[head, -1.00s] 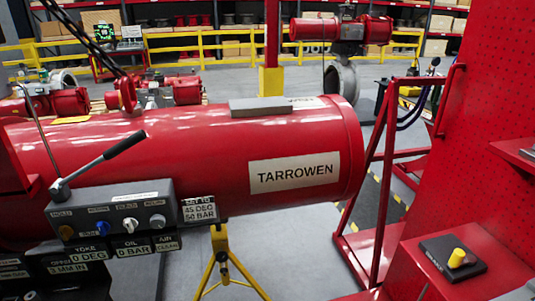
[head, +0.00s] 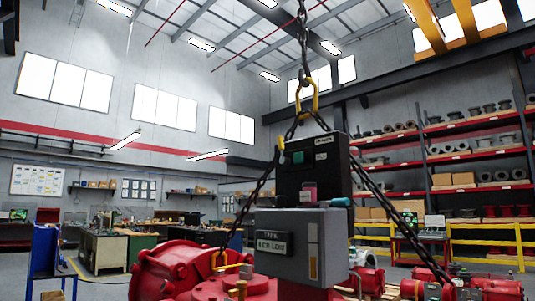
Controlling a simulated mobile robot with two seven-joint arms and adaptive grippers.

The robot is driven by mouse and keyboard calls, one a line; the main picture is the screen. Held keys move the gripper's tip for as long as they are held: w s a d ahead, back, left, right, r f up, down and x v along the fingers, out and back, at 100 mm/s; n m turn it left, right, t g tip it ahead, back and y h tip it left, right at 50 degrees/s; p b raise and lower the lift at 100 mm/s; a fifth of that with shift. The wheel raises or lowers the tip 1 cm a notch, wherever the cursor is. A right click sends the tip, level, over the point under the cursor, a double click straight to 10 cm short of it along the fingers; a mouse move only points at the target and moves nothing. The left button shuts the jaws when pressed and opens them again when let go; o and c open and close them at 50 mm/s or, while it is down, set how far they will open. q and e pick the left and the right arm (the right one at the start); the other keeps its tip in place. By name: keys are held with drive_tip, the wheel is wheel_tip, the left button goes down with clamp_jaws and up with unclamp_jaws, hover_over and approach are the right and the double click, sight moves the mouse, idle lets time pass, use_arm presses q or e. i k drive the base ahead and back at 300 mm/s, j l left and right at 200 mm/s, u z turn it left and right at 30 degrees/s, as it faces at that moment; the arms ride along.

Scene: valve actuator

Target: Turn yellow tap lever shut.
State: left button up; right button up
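A small yellow bar (head: 232,267) shows low in the head view, by the red machine body (head: 180,272); it may be the yellow tap lever, but it is too small to tell, and so is whether it is open or shut. A brass fitting (head: 241,288) stands just below it. A grey box (head: 300,243) with a label plate and a vertical slot sits to the right, with a black box (head: 312,165) bearing a green button behind it. Neither of my grippers is in view.
Lifting chains (head: 366,185) spread down from a yellow ring (head: 305,95) around the boxes. Workbenches (head: 103,250) stand back left. Red shelving (head: 470,150) and a yellow railing (head: 487,240) are at the right. A blue stand (head: 45,250) is at far left.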

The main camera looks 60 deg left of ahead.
sight(283, 159)
drive_tip(key=j+u, duration=0.1)
drive_tip(key=u, duration=1.55)
